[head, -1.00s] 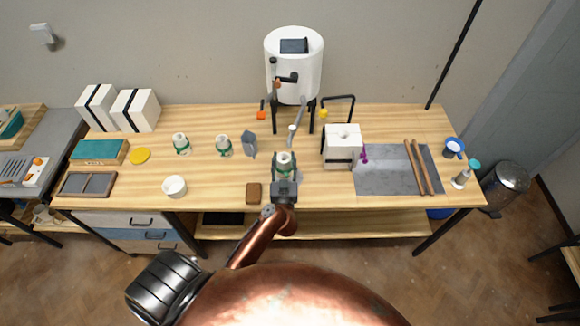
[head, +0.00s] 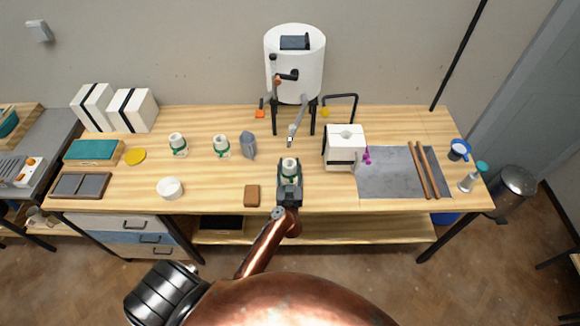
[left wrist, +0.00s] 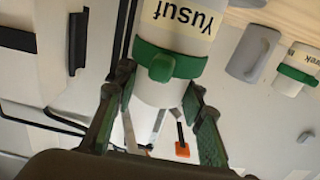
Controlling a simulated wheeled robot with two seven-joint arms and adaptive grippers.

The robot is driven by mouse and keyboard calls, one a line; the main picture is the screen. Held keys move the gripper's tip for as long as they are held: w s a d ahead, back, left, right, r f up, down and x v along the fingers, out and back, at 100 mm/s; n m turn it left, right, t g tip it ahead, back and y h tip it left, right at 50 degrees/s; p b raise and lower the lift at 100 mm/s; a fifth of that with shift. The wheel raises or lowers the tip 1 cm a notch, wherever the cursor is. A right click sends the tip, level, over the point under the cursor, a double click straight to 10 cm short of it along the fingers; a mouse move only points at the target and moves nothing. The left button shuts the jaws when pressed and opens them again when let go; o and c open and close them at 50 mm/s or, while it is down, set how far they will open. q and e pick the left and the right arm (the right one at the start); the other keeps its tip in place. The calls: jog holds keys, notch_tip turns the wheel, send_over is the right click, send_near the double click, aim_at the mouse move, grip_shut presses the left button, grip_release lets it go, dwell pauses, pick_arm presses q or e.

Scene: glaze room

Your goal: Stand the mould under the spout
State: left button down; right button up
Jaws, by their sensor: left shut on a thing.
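The mould (head: 290,164) is a white cylinder with a green band. Its label reads "Yusuf" in the left wrist view (left wrist: 165,93). My left gripper (head: 289,180) is shut on it, with one finger on each side. The mould is on the front side of the spout (head: 291,132), apart from it in the picture. The spout slants down from the white tank (head: 294,70), which stands on dark legs at the back of the table. I cannot tell how far the mould's base is from the tabletop. My right gripper is not in view.
Two similar banded moulds (head: 221,147) (head: 178,145) stand to the left, beside a grey block (head: 248,145). A brown block (head: 252,195) lies near the front edge. A white box-shaped device (head: 344,147) stands right of the spout. The wood below the spout looks clear.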

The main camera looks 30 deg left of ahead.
pick_arm(q)
jog(key=shift+r, duration=0.1)
jog(key=c, duration=1.2)
grip_release()
jog(key=shift+c, duration=0.2)
jog(key=p+v, duration=0.1)
jog(key=v, duration=1.1)
jog(key=shift+a, duration=0.1)
